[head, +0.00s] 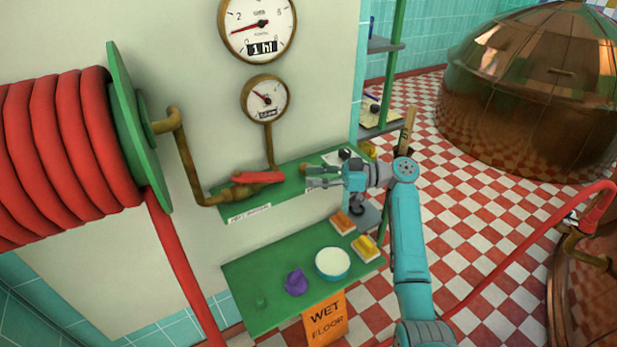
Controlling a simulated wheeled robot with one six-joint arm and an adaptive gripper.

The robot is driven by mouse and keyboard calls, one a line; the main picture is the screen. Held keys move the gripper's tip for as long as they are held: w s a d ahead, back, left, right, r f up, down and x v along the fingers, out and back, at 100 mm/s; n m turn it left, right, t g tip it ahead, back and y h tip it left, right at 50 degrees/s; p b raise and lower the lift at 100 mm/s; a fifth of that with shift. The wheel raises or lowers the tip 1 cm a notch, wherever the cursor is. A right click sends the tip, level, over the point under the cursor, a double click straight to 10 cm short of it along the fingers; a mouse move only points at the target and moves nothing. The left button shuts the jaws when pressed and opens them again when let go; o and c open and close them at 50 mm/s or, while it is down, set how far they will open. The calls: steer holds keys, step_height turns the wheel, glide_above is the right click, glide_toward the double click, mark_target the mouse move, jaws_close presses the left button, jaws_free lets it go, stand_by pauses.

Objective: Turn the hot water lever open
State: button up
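A red lever (258,177) lies on a brass valve (238,193) on the pipe by the wall, above the green upper shelf. It looks roughly in line with the pipe. A white label (250,213) sits on the shelf edge below the valve; its print is too small to read surely. My gripper (312,177) is to the right of the lever, pointing left towards it. Its fingers are apart with nothing seen between them. A gap shows between the fingertips and the lever's right end.
A red hose reel (60,155) stands out at left. Two gauges (258,28) (265,98) hang above the valve. A copper kettle (530,95) stands at right.

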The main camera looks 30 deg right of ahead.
steer(key=a+f, duration=0.1)
steer(key=a+f+n+t+h, duration=0.1)
steer(key=a, duration=0.1)
steer(key=a+f+t+h, duration=0.1)
steer(key=shift+s+a+f+n, duration=0.2)
steer(key=shift+s+n, duration=0.1)
steer(key=shift+s, duration=0.1)
jaws_close()
steer(key=s+a+r+n+t+h, duration=0.3)
steer(key=s+a+n+t+h, duration=0.35)
steer(key=s+h, duration=0.35)
steer(key=y, duration=0.1)
glide_toward(266, 181)
steer(key=w+a, duration=0.3)
steer(key=a, duration=0.1)
steer(key=shift+w+d+n, duration=0.45)
steer(key=shift+w+d, duration=0.3)
steer(key=shift+w, duration=0.25)
steer(key=shift+w+d, duration=0.35)
steer(key=shift+w, duration=0.25)
steer(key=shift+d, duration=0.1)
